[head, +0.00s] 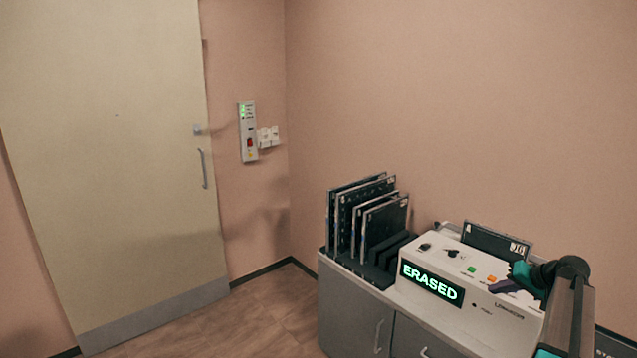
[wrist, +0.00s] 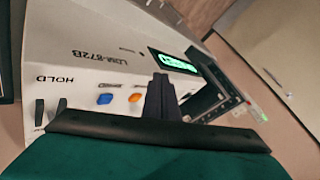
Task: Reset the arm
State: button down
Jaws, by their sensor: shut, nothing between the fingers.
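My arm comes in from the right edge of the head view, over the white machine (head: 470,317) on the grey cabinet. My gripper (head: 493,287) has dark fingers and hangs over the machine's top, close to its orange button (head: 491,279). In the wrist view the dark fingers (wrist: 160,82) are together with nothing between them, above the white top. A blue button (wrist: 104,99) and an orange button (wrist: 135,97) are left of the fingers there. Whether the fingertips touch the machine I cannot tell. The machine's display (head: 431,284) reads ERASED in green.
A dark plate (head: 495,243) stands in the machine's back, near my arm. Several dark plates (head: 365,215) stand in a rack left of it on the cabinet (head: 348,310). A wall box (head: 247,131) with green lights hangs beside the closed door (head: 110,150). The floor in front is clear.

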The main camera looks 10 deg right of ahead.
jog(key=w+a+f+n+g+y+b, duration=0.1)
jog(key=a+f+n+g+y, duration=0.1)
jog(key=a+f, duration=1.2)
jog(key=w+a+f+n+g+y+b, duration=0.1)
jog(key=a+f+g, duration=0.2)
jog(key=a+f, duration=1.15)
jog(key=s+a+f+n+g, duration=0.1)
jog(key=s+a+f+g, duration=0.1)
jog(key=s+a+f, duration=0.55)
jog(key=s+a+f+n+g, duration=0.15)
jog(key=s+a+f, duration=0.25)
jog(key=a, duration=0.6)
jog(key=s+a+f+n+g+h+b, duration=0.1)
jog(key=s+a+f+g, duration=0.3)
jog(key=s, duration=0.8)
jog(key=s+a+f+n+g+h+b, duration=0.15)
jog(key=s+a+f, duration=0.25)
jog(key=s+f, duration=0.5)
jog(key=s+d+r+m+h, duration=0.1)
jog(key=s+d+r+h, duration=0.1)
jog(key=s, duration=0.7)
jog(key=shift+d+r+h, duration=0.15)
jog(key=shift+d+h, duration=0.3)
jog(key=shift+d, duration=0.95)
